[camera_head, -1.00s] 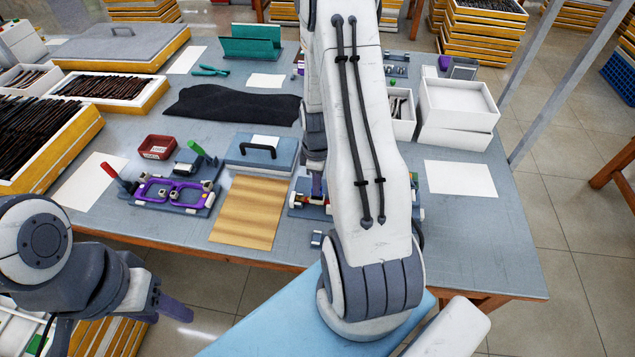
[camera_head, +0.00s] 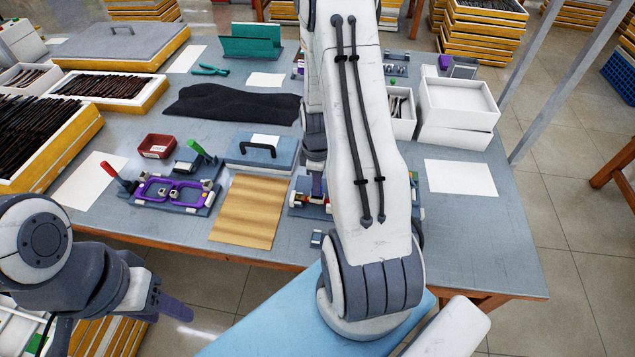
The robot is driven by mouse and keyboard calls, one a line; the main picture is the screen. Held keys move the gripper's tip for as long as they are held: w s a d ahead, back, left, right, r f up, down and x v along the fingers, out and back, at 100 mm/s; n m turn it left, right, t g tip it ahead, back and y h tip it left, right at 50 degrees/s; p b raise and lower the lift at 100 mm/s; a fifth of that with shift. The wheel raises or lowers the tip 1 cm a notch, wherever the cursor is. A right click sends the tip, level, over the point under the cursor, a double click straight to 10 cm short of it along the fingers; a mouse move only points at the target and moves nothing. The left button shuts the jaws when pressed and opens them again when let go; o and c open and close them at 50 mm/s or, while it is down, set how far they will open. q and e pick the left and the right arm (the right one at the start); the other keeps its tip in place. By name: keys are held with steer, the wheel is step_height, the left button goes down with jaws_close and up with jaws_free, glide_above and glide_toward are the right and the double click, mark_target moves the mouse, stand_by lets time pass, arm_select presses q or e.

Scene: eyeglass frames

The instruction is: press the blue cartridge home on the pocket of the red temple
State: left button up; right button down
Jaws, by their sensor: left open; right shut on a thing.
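My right gripper (camera_head: 317,186) points down over a small fixture (camera_head: 299,206) near the table's front middle. My own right arm hides most of both. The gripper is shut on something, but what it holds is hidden. I cannot make out the blue cartridge or the pocket. A little red shows on the fixture just under the gripper; I cannot tell whether it is the red temple. My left gripper (camera_head: 176,304) is open and empty, in front of the table's edge at lower left, well away from the fixture.
Left of the fixture are a wooden mat (camera_head: 246,212), a blue box with a black handle (camera_head: 262,150), and a stand with a purple frame (camera_head: 170,192). A small grey block (camera_head: 316,238) lies in front of the fixture. The table's right front is bare.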

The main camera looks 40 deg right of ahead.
steer(key=shift+f+b, duration=0.65)
steer(key=shift+f, duration=0.4)
steer(key=c, duration=0.7)
jaws_free()
steer(key=shift+c, duration=0.2)
steer(key=shift+r+p, duration=3.1)
steer(key=shift+r, duration=0.5)
